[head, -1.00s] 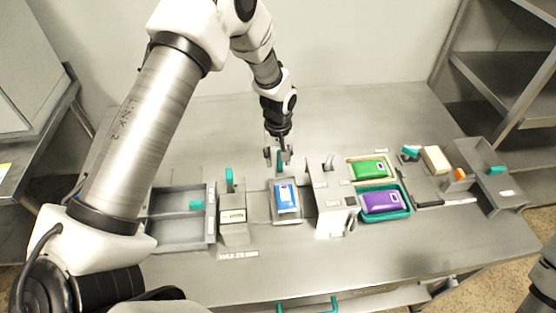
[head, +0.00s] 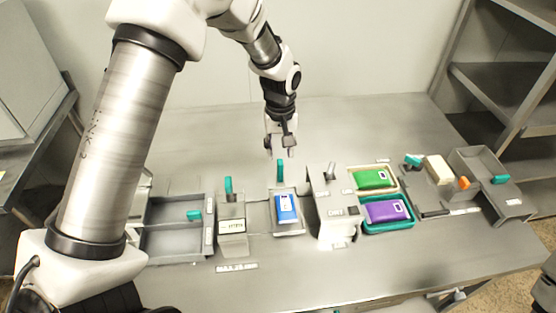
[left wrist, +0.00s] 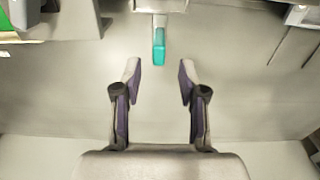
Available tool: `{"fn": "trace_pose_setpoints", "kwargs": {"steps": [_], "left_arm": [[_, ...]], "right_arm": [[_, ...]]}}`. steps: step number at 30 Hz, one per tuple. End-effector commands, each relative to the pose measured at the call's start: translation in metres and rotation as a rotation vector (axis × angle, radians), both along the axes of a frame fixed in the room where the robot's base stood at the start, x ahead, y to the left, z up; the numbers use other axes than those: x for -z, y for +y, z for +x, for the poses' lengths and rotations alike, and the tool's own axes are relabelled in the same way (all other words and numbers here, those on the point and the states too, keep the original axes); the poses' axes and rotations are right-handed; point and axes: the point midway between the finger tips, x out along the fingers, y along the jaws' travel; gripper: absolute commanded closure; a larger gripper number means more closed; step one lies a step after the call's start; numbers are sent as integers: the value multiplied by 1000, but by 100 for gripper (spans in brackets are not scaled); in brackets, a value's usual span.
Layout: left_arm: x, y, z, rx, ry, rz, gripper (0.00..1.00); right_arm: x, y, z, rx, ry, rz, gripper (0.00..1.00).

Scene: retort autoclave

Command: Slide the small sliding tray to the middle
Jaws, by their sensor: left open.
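The small sliding tray (head: 287,231) is a shallow grey tray with a blue pouch (head: 287,208) lying in it. It stands between a grey block with a teal lever and a white-fronted unit. A teal upright handle (head: 280,170) rises at its back edge. My left gripper (head: 281,151) is open and empty, just behind and above that handle. In the left wrist view the teal handle (left wrist: 159,47) lies beyond the open fingertips (left wrist: 159,72), centred between them and apart from both. My right gripper is not in view.
The grey block (head: 231,238) is left of the tray, with a larger open bin (head: 175,258) beyond it. The white-fronted unit (head: 336,226) is close on the right. Green (head: 373,179) and purple (head: 387,211) pouches lie farther right. The table behind is clear.

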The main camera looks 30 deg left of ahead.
Motion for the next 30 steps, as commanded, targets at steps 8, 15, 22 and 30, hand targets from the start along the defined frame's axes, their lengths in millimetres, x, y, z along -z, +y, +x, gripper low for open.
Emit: {"fn": "trace_pose_setpoints", "kwargs": {"steps": [8, 15, 22, 30], "left_arm": [[40, 0, 0, 0, 1, 0, 58], [74, 0, 0, 0, 0, 0, 58], [77, 0, 1, 0, -3, 0, 58], [77, 0, 1, 0, -2, 0, 100]], "right_arm": [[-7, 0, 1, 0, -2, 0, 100], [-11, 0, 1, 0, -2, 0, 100], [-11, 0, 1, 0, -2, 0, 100], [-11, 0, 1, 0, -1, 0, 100]]}}
